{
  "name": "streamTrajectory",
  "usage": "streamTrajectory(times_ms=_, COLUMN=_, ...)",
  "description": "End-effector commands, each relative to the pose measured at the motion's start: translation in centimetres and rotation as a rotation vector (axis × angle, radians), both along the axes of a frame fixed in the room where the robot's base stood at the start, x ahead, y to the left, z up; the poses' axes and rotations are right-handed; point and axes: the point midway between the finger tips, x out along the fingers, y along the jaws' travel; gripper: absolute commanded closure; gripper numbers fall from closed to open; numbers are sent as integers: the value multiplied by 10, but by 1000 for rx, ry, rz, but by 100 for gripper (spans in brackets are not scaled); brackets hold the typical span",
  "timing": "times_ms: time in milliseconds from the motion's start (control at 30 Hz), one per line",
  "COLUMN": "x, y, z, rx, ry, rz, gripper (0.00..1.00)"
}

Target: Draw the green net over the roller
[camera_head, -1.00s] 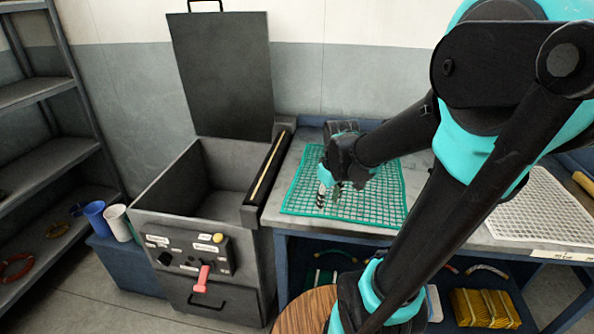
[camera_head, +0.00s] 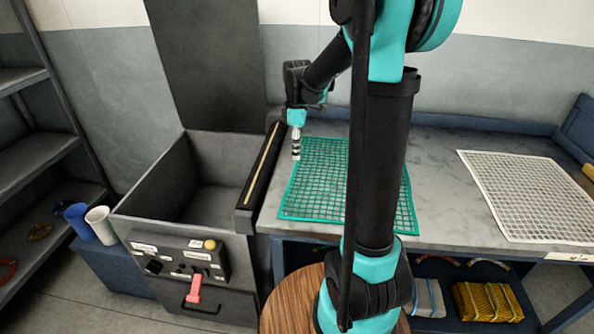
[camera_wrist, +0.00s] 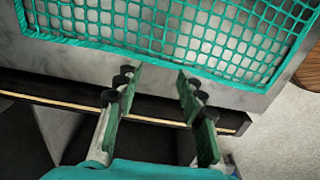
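The green net (camera_head: 322,188) lies flat on the grey worktop, and my arm crosses in front of part of it. The net also spans the top of the wrist view (camera_wrist: 160,30). The roller (camera_head: 262,170) is a long black bar with a pale stripe, set along the worktop's left edge beside the dark bin. It also shows in the wrist view (camera_wrist: 60,100). My gripper (camera_head: 296,155) is above the worktop between the roller and the net's left edge. In the wrist view my gripper (camera_wrist: 158,80) has its fingers apart with nothing between them.
The open dark bin (camera_head: 160,180) with a control panel (camera_head: 178,262) and pink lever (camera_head: 194,289) stands left of the roller. A white net (camera_head: 530,195) lies on the worktop (camera_head: 450,215) at right. Blue and white cups (camera_head: 98,222) stand at lower left.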

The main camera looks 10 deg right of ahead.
Motion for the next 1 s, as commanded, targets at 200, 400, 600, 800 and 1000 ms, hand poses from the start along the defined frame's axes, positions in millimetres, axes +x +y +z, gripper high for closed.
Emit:
streamTrajectory(times_ms=200, x=0, y=0, z=-30, rx=0, ry=0, rz=-1, gripper=61)
streamTrajectory(times_ms=400, x=0, y=0, z=-52, rx=0, ry=0, rz=-1, gripper=61)
streamTrajectory(times_ms=600, x=0, y=0, z=-63, rx=0, ry=0, rz=-1, gripper=61)
streamTrajectory(times_ms=800, x=-1, y=0, z=-65, rx=0, ry=0, rz=-2, gripper=61)
streamTrajectory(times_ms=1000, x=-1, y=0, z=-65, rx=0, ry=0, rz=-2, gripper=64)
